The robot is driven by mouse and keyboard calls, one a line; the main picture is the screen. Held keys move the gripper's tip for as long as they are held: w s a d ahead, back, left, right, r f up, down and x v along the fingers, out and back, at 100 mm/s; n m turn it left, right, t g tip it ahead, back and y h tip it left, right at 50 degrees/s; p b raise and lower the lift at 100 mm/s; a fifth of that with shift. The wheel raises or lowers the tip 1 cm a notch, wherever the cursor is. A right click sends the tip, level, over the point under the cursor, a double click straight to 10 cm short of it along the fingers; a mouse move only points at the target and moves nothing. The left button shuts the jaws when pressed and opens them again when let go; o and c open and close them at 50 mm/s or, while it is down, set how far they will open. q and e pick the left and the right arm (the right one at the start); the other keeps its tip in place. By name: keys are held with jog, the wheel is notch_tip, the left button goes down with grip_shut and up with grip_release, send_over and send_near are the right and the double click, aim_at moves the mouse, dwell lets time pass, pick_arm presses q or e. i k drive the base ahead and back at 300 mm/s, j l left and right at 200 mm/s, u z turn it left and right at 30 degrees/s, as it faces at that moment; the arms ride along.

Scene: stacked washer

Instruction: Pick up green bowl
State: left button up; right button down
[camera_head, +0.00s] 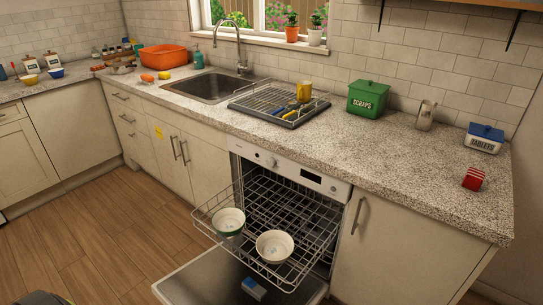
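The green bowl (229,222) sits in the front left of the pulled-out dishwasher rack (201,213). Its inside is pale and its outer side is dark green. A second, cream-coloured bowl (275,246) sits in the same rack, to the right of the green bowl and nearer the front.
The dishwasher door (200,278) is folded down below the rack, with a small blue item (254,288) on it. The counter (400,150) above holds a drying rack (262,103), a green scraps bin (367,99) and a tablets box (484,138). Wooden floor (110,235) is clear at left.

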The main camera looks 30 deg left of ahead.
aim_at(229, 222)
jog(key=u, duration=1.3)
